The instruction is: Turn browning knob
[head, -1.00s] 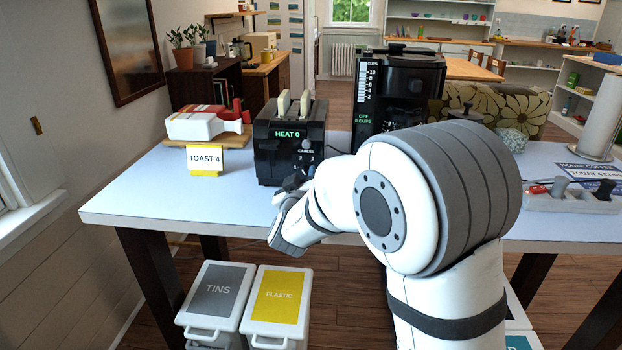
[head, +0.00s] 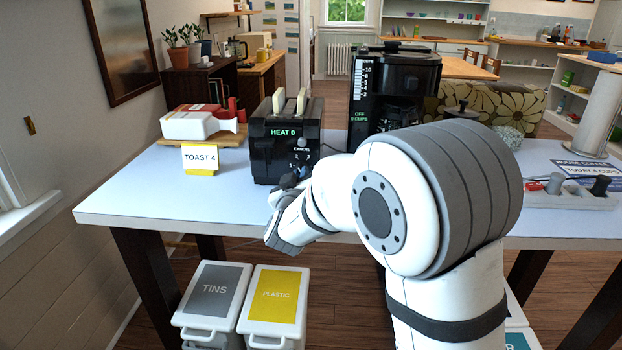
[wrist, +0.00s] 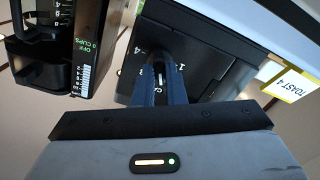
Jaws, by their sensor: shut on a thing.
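The black toaster (head: 262,158) stands on the table with two bread slices (head: 290,103) in its top slots. Its green display (head: 283,132) reads HEAT 0. The numerals 4 and 1 show beside the fingers.
A black coffee maker (head: 400,85) stands right of the toaster. A board (head: 178,140) with red and white items lies behind the card. A power strip (head: 570,198) is at the right. Lidded bins (head: 270,295) stand below. The table's left front is clear.

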